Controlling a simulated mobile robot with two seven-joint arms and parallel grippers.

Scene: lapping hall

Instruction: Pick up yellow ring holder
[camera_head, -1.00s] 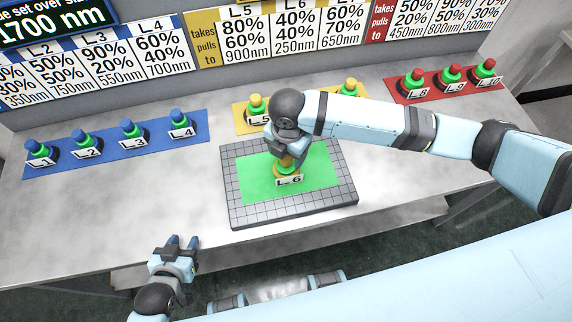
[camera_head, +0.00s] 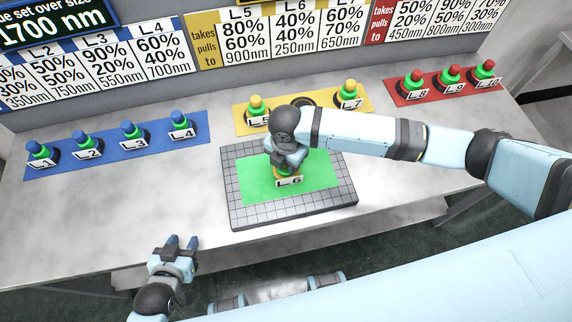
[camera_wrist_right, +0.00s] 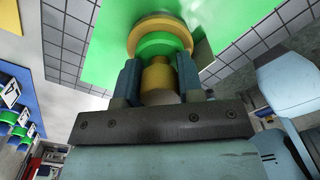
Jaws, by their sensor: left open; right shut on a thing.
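The holder labelled L_6 (camera_head: 289,181), with a yellow ring at its base, is at the green sheet (camera_head: 250,182) on the gridded plate (camera_head: 240,215). My right gripper (camera_head: 288,162) comes down over it from above and hides most of it in the head view. In the right wrist view its two blue fingers (camera_wrist_right: 158,78) are shut on the yellow knob (camera_wrist_right: 157,76). The green body (camera_wrist_right: 160,45) and yellow ring (camera_wrist_right: 160,27) show beyond. I cannot tell whether its base touches the sheet. My left gripper (camera_head: 181,243) is open and empty at the table's front edge.
Behind is a yellow mat (camera_head: 330,112) with yellow-topped holders at both ends and an empty dark round seat (camera_head: 303,101) between. A blue mat (camera_head: 60,168) with several blue-topped holders lies left; a red mat (camera_head: 406,99) lies right. The table's front left is clear.

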